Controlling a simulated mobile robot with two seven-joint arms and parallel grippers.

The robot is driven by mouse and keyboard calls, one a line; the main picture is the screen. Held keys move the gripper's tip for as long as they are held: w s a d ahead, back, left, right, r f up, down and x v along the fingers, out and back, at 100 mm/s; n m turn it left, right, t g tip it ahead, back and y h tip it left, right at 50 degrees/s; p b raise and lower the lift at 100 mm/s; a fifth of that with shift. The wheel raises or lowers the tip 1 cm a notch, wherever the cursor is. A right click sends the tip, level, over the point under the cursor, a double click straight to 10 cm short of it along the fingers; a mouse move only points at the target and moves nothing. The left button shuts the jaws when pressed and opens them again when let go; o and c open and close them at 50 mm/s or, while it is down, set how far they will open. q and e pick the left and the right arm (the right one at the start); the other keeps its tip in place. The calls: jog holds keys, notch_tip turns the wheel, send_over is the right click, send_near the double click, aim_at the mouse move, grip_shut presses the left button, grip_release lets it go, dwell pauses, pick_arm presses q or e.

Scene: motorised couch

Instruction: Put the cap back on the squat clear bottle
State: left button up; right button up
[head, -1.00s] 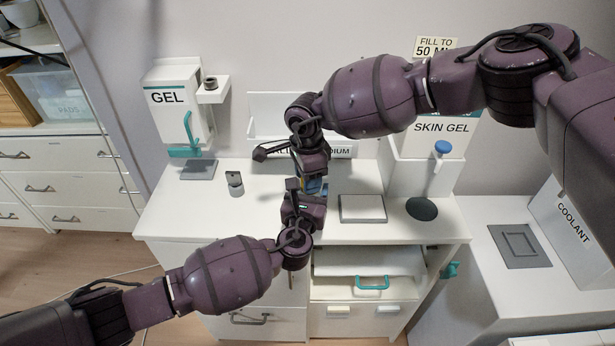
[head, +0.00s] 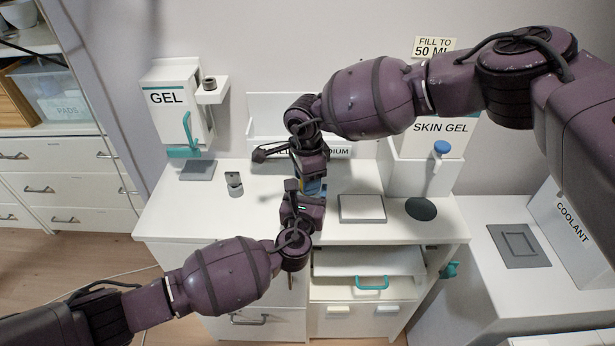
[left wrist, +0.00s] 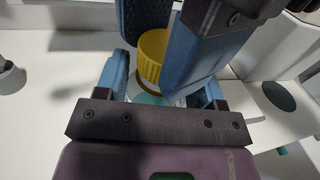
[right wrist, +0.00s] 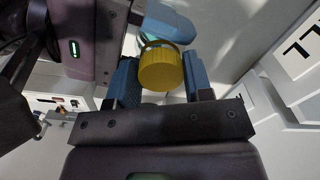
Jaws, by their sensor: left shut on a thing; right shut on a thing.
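My left gripper (head: 308,198) and right gripper (head: 312,172) meet above the middle of the white counter, the right one behind the left one. The ribbed yellow cap (left wrist: 152,56) is between the blue fingers of my right gripper, which is shut on it; it also shows in the right wrist view (right wrist: 160,70). My left gripper is shut on the squat clear bottle (left wrist: 150,98), mostly hidden by fingers and cap. The cap is at the bottle's mouth; I cannot tell whether it is seated. In the head view the grippers hide both.
A gel dispenser (head: 172,110) and a small grey cup (head: 234,184) are at the left. The counter's left front is clear.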

pick_arm(q)
jog(key=shift+w+d+r, duration=0.1)
jog(key=shift+w+r, duration=0.05)
jog(key=shift+r, duration=0.35)
pick_arm(e)
jog(key=shift+s+d+f, duration=0.1)
jog(key=shift+d+f, duration=0.15)
jog(key=shift+f, duration=0.35)
jog(key=o, duration=0.6)
jog(key=shift+c, duration=0.2)
jog(key=shift+r, duration=0.1)
pick_arm(q)
jog(key=shift+f, duration=0.2)
pick_arm(e)
notch_tip(320, 180, up, 4)
jog(key=shift+f, duration=0.25)
pick_arm(q)
jog(key=shift+f, duration=0.1)
pick_arm(e)
jog(key=shift+a+r, duration=0.1)
jog(key=shift+r, duration=0.2)
jog(key=shift+a, duration=0.1)
jog(key=shift+c, duration=0.5)
pick_arm(q)
jog(key=shift+f, duration=0.1)
pick_arm(e)
jog(key=shift+r, duration=0.1)
jog(key=c, duration=0.6)
